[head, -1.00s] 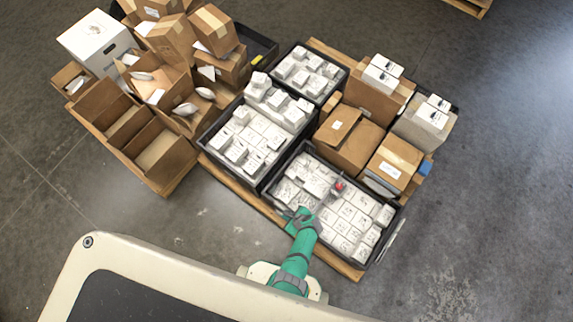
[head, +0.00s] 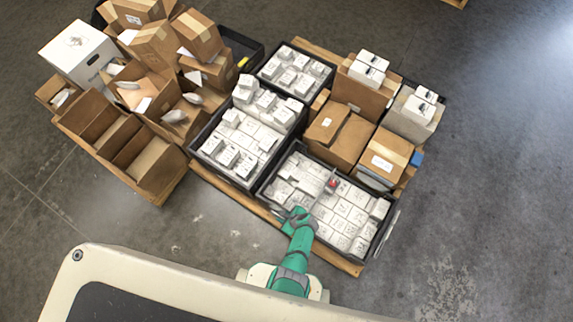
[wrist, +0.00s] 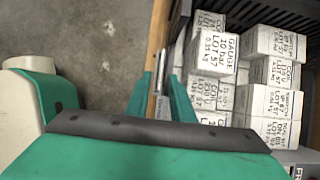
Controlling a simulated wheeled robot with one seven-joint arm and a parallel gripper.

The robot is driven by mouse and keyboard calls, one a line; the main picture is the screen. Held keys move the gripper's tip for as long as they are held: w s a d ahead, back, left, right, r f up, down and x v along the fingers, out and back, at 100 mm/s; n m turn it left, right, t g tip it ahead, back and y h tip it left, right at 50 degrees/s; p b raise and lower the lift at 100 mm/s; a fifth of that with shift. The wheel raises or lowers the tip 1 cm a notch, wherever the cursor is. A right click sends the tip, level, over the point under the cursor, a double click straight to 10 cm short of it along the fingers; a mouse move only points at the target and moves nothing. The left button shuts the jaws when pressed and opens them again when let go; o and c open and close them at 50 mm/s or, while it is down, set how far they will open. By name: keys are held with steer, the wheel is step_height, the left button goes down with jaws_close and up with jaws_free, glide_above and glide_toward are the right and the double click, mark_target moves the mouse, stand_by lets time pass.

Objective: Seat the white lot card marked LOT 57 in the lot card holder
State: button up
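My gripper (head: 297,211) is at the near edge of the front carton tray (head: 268,192) in the head view. In the wrist view its two green fingers (wrist: 160,98) stand apart, on either side of the wooden pallet edge and the tray's side. A small pale piece (wrist: 161,107) shows between the fingers; I cannot tell whether it is a card or part of a holder. White cartons printed LOT 57 (wrist: 214,55) fill the tray beside the fingers. A thin white panel (head: 386,234) stands at the tray's right side; its print is unreadable. I cannot make out the card holder.
A red item (head: 332,184) sits among the cartons. More trays and brown boxes (head: 383,160) stand behind on the pallet. Another pallet with open brown boxes (head: 155,165) is at the left. The grey floor at the right is clear.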

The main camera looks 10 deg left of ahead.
steer(key=s+d+r+n+t+h, duration=0.2)
steer(key=s+d+r+n, duration=0.1)
steer(key=r, duration=0.5)
steer(key=s+d+r+n+t+h, duration=0.1)
steer(key=s+d+r+n, duration=0.25)
steer(key=r, duration=0.45)
steer(key=s+d+r+n+t+h, duration=0.2)
steer(key=s+d+r+n, duration=0.1)
steer(key=r, duration=0.4)
step_height(320, 180, up, 37)
steer(key=s+a+n+t, duration=0.1)
steer(key=s+n+t, duration=0.1)
steer(key=n+t, duration=0.6)
steer(key=n, duration=0.4)
steer(key=shift+s+a, duration=0.4)
steer(key=shift+n, duration=0.25)
